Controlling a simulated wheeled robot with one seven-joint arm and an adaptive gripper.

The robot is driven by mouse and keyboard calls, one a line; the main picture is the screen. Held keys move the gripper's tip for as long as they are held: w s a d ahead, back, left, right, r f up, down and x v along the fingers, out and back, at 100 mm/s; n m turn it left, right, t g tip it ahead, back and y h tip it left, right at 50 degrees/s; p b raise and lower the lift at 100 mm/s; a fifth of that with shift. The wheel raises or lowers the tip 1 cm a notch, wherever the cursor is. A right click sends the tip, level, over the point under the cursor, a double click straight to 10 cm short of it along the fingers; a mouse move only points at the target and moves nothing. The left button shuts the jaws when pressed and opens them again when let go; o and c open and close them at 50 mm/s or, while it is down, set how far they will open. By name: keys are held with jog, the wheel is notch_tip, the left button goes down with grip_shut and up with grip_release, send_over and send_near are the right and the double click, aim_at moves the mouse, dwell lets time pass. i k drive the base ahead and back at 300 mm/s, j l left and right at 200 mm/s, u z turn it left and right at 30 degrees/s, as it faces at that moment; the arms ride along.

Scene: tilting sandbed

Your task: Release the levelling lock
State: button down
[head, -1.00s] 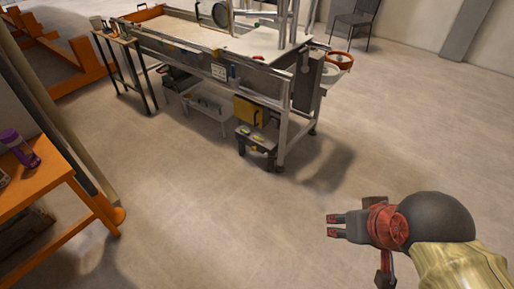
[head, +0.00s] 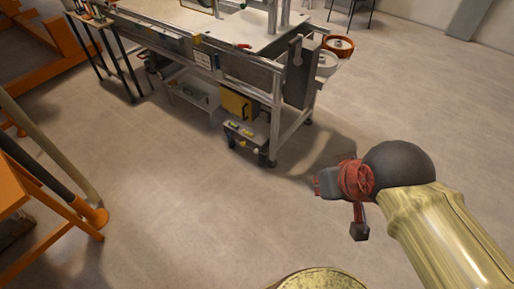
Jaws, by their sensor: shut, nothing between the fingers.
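The tilting sandbed (head: 240,58) is a long metal-framed table with a pale bed, standing across the upper middle of the head view. A small red handle (head: 243,45) shows at the bed's near edge; I cannot tell whether it is the levelling lock. A grey box with small coloured controls (head: 246,133) sits low on the frame, with a yellow box (head: 236,105) above it. My gripper (head: 318,186) is shut and empty, over bare floor to the right and in front of the sandbed, apart from it.
An orange bench (head: 22,205) stands at the left edge with poles beside it. A narrow side table (head: 98,22) stands at the sandbed's left end. An orange ring (head: 338,45) sticks out at its right end. The floor between me and the sandbed is clear.

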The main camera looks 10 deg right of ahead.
aim_at(261, 154)
jog(key=i+l+u, duration=0.15)
jog(key=i+l, duration=0.15)
jog(key=i, duration=0.15)
jog(key=i+l+u, duration=0.15)
jog(key=i+l, duration=0.2)
jog(key=i, duration=0.1)
